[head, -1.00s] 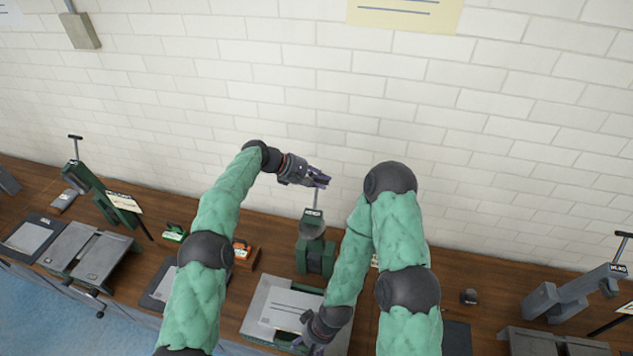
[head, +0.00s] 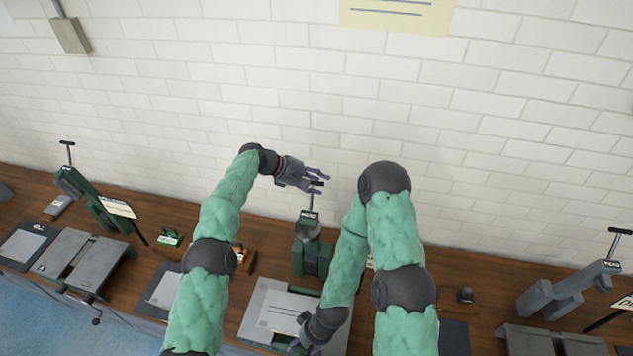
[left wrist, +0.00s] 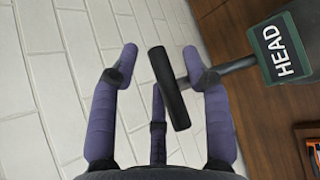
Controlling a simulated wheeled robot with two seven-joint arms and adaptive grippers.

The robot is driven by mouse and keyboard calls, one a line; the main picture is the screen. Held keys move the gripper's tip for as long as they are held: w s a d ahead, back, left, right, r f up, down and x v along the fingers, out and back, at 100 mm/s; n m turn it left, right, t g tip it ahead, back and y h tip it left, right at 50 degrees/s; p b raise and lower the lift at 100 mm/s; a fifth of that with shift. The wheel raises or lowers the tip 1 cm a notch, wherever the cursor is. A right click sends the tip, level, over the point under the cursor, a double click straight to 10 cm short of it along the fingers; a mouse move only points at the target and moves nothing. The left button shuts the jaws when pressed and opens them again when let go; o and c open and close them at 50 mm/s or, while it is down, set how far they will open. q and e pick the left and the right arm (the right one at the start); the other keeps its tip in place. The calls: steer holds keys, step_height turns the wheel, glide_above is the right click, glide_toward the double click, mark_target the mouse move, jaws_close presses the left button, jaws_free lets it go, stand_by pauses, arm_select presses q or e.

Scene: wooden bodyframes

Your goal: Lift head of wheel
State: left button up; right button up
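The head wheel is a black T-shaped bar (left wrist: 167,88) on a grey rod beside a green HEAD label (left wrist: 280,48) in the left wrist view. In the head view its bar (head: 316,183) tops the green machine (head: 311,256) at centre. My left gripper (head: 323,181) is open, its purple fingers spread; it also shows in the left wrist view (left wrist: 160,70). The bar lies across the space between the fingers, and contact cannot be told. My right gripper (head: 302,346) is low over the machine's grey table (head: 262,312), mostly hidden by its wrist.
A white brick wall (head: 450,100) stands behind the wooden bench (head: 170,215). Another green machine with a T-handle (head: 85,195) is at left. A grey machine (head: 570,287) is at right. An orange-and-wood block (head: 243,258) sits left of the centre machine.

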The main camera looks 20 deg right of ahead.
arm_select(q)
steer(key=shift+w+a+f, duration=0.2)
stand_by(0.4)
steer(key=shift+w+a+r, duration=0.15)
steer(key=shift+a+r, duration=0.15)
steer(key=shift+r, duration=0.1)
steer(key=s+v, duration=0.1)
steer(key=v, duration=0.9)
steer(key=shift+w+a+r, duration=0.25)
steer(key=shift+a, duration=0.1)
steer(key=shift+d, duration=0.1)
